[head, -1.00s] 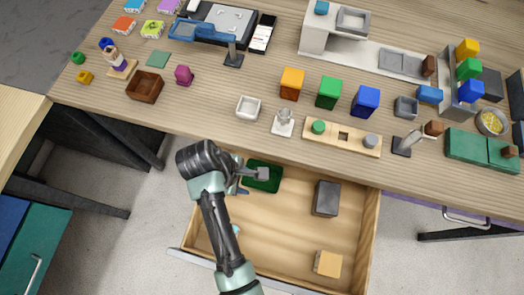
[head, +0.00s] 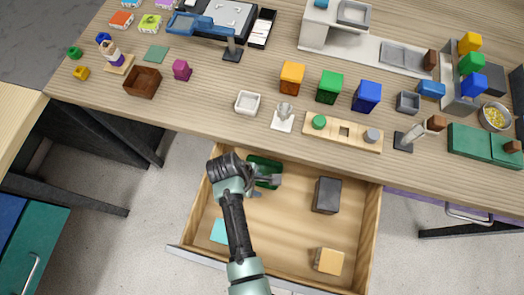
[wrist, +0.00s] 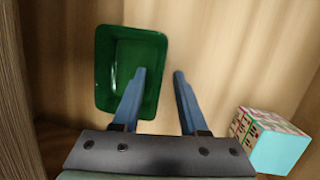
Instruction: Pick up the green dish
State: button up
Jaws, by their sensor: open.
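The green dish (head: 262,168) is a shallow rectangular tray in the back left of the open drawer. It also shows in the wrist view (wrist: 130,45), upright and empty. My gripper (head: 270,187) is over the drawer at the dish's near side, and in the wrist view my gripper (wrist: 164,72) is open with nothing between its fingers. The left finger overlaps the dish's right wall in that view; the right finger is over bare drawer floor. I cannot tell whether a finger touches the dish. My arm hides part of the dish in the head view.
The drawer (head: 290,225) also holds a dark grey block (head: 327,195), a tan block (head: 328,261) and a cyan-sided patterned cube (wrist: 268,138). The drawer's left wall is close to the dish. The tabletop (head: 210,115) with many small objects overhangs behind the drawer.

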jog(key=shift+f, duration=0.2)
dwell(0.5)
grip_shut()
jog(key=shift+s+f, duration=0.1)
dwell(1.3)
